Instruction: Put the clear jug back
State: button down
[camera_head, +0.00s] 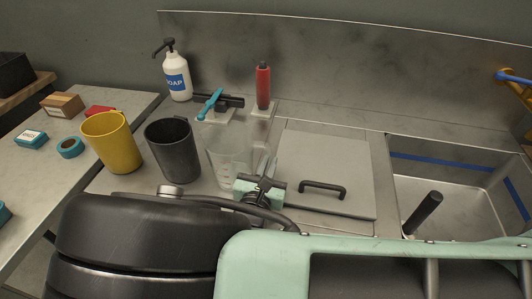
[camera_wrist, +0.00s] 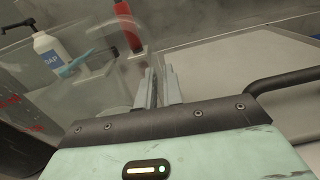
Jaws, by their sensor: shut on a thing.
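The clear jug (camera_head: 222,152) with red markings stands upright on the metal counter, to the right of a black jug (camera_head: 172,150) and a yellow jug (camera_head: 110,142). My gripper (camera_head: 265,172) is at the clear jug's right side. In the wrist view the clear jug (camera_wrist: 60,105) fills the left side, and my gripper (camera_wrist: 158,85) has its fingers close together at the jug's edge, shut on it. Whether the jug's base touches the counter is hard to tell, as my arm hides part of it.
A grey lid with a black handle (camera_head: 322,188) lies right of my gripper. A sink (camera_head: 465,190) is further right. Small boxes lie on the left table (camera_head: 40,185).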

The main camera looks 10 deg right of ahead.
jog(key=shift+f, duration=0.15)
jog(key=c, duration=1.5)
grip_release()
jog(key=shift+c, duration=0.2)
jog(key=shift+r, duration=0.2)
jog(key=shift+s+a, duration=0.15)
jog(key=shift+s, duration=0.1)
jog(key=p+v, duration=0.2)
jog(key=v, duration=0.9)
jog(key=shift+s, duration=0.25)
